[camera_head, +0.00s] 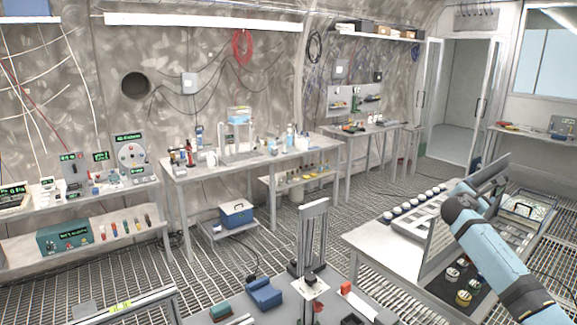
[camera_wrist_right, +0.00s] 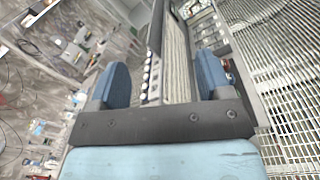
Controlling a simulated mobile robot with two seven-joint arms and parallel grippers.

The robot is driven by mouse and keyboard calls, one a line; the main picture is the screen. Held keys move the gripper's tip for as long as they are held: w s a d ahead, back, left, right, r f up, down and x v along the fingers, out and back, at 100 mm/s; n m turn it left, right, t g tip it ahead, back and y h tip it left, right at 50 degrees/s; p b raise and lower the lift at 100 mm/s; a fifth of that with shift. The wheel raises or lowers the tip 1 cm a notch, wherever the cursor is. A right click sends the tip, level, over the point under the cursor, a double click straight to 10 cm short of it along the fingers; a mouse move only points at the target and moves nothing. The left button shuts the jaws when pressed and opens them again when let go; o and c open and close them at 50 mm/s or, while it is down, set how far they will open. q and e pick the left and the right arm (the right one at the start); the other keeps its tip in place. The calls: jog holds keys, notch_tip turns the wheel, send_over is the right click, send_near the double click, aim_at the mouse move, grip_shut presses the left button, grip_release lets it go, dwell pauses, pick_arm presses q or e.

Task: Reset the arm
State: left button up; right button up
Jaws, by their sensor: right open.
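My right arm (camera_head: 500,262) comes in from the lower right in the head view. It rises over the white table at the right, up to a dark joint. My right gripper (camera_wrist_right: 163,75) shows clearly in the wrist view, with two blue fingers wide apart on a dark palm bar. Nothing is held between them. Behind the gap lie the edge of a table and a row of small round items, at some distance. My left arm and left gripper are not in the head view.
The white table (camera_head: 373,252) at the right bears a tray, a row of white round items (camera_head: 413,200), small jars (camera_head: 463,297) and an upright panel (camera_head: 436,250) close to my arm. A blue-and-white box (camera_head: 236,213) stands on a low shelf. The grated floor (camera_head: 285,232) has free room mid-view.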

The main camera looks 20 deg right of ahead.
jog(key=w+a+m+t+y, duration=0.9)
jog(key=a+m+t+y, duration=0.15)
jog(key=m+y, duration=0.2)
jog(key=s+a+f+g+y, duration=0.15)
jog(key=s+a+f, duration=0.25)
jog(key=a+f, duration=0.95)
jog(key=s+a+f+g+y, duration=0.3)
jog(key=s+a+f+y, duration=0.1)
jog(key=s+a+f, duration=1.75)
jog(key=s+a+f+m+g, duration=0.1)
jog(key=s+a, duration=0.3)
jog(key=s, duration=0.5)
jog(key=s+a+f+g+y, duration=0.1)
jog(key=s+a+f, duration=0.2)
jog(key=s, duration=0.7)
jog(key=shift+a+m+y, duration=0.3)
jog(key=shift+a+m, duration=0.05)
jog(key=shift+a, duration=0.45)
